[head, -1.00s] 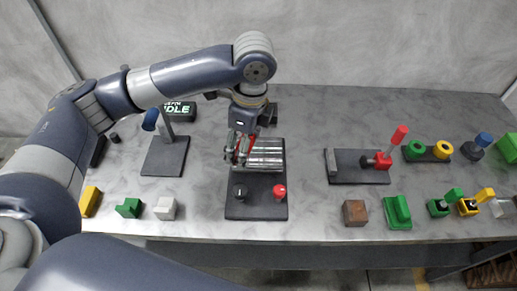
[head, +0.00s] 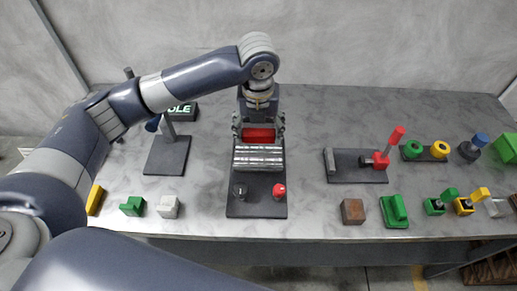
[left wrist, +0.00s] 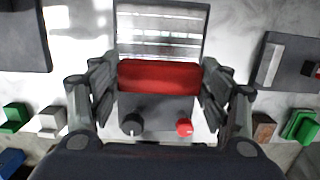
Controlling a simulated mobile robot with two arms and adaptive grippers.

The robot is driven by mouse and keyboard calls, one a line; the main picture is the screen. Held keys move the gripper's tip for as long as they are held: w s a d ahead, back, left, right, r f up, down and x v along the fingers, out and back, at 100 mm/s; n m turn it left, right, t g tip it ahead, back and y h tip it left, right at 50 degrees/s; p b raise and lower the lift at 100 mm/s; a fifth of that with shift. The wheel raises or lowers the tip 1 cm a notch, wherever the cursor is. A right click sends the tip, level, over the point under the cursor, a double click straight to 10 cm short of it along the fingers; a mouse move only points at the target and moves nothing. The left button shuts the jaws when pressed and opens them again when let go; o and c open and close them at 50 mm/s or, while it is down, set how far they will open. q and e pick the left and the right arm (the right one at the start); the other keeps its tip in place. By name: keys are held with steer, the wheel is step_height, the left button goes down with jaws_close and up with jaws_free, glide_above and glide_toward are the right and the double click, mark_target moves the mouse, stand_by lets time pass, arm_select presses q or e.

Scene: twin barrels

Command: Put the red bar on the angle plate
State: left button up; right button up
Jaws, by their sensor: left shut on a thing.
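My left gripper (head: 259,135) is shut on the red bar (head: 259,133), which lies crosswise between its fingers. The bar also shows in the left wrist view (left wrist: 160,77), above the dark base of the twin-barrel fixture (left wrist: 155,108). In the head view the bar appears just behind the two shiny barrels (head: 259,157); I cannot tell whether it touches anything. I cannot tell for sure which piece is the angle plate; a dark plate with a grey upright (head: 354,166) stands to the right. My right gripper is not in view.
The twin-barrel base has a black knob (head: 240,191) and a red knob (head: 279,190). A stand with a blue knob (head: 167,155) is at left. A brown block (head: 353,211) and a green piece (head: 396,211) lie near the front edge. The table between fixtures is clear.

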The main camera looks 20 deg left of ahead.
mark_target(258, 136)
arm_select(q)
step_height(258, 136, down, 8)
steer(key=shift+f+p, duration=0.1)
steer(key=shift+p, duration=0.5)
steer(key=shift+f, duration=0.1)
steer(key=o, duration=1.7)
steer(key=shift+s, duration=0.1)
steer(key=r, duration=0.4)
steer(key=s+r+b, duration=0.1)
steer(key=r, duration=0.3)
steer(key=r+b, duration=0.1)
steer(key=r, duration=0.3)
steer(key=shift+s+d, duration=0.15)
steer(key=shift+d, duration=0.05)
